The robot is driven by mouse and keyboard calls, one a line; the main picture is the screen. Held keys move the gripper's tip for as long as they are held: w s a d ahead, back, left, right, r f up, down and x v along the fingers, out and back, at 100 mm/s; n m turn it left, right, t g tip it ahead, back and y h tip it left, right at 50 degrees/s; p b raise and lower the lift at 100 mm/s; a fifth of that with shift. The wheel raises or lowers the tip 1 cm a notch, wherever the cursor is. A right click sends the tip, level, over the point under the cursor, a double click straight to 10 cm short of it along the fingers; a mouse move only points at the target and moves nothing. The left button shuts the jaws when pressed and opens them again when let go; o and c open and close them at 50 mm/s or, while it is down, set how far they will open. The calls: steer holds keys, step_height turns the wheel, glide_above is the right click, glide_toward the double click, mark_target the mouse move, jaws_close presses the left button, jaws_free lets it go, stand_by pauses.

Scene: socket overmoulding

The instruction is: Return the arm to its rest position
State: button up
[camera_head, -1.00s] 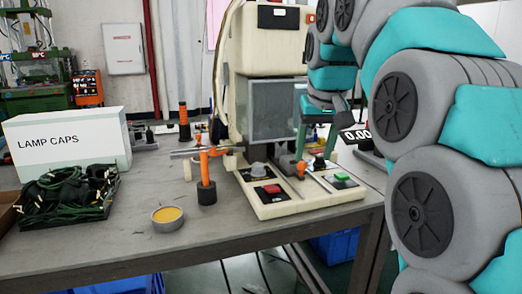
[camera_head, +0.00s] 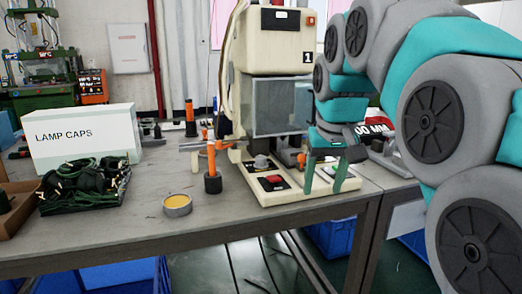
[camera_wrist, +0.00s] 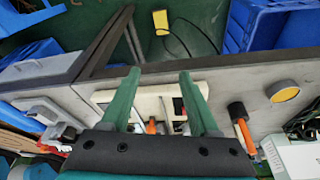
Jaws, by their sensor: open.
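My gripper (camera_head: 325,178) is in front of the right end of the cream machine's base in the head view. Its two green fingers point down, stand apart and have nothing between them. The wrist view also shows my gripper (camera_wrist: 158,82) open and empty, above the machine base (camera_wrist: 108,97) and the table edge. My teal and grey arm (camera_head: 430,120) arches in from the right side of the head view. The fingers hide part of the machine's control panel.
The cream machine (camera_head: 270,45) stands on the grey table (camera_head: 120,235). To its left are an orange-handled tool (camera_head: 212,165), a round yellow tin (camera_head: 177,204), a tray of dark green cables (camera_head: 85,185) and a LAMP CAPS box (camera_head: 85,135). Blue crates (camera_head: 335,238) are below.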

steer(key=s+d+f+g, duration=0.2)
steer(key=s+f+g, duration=0.3)
steer(key=s+f, duration=2.1)
steer(key=s, duration=0.4)
steer(key=shift+d+m, duration=0.3)
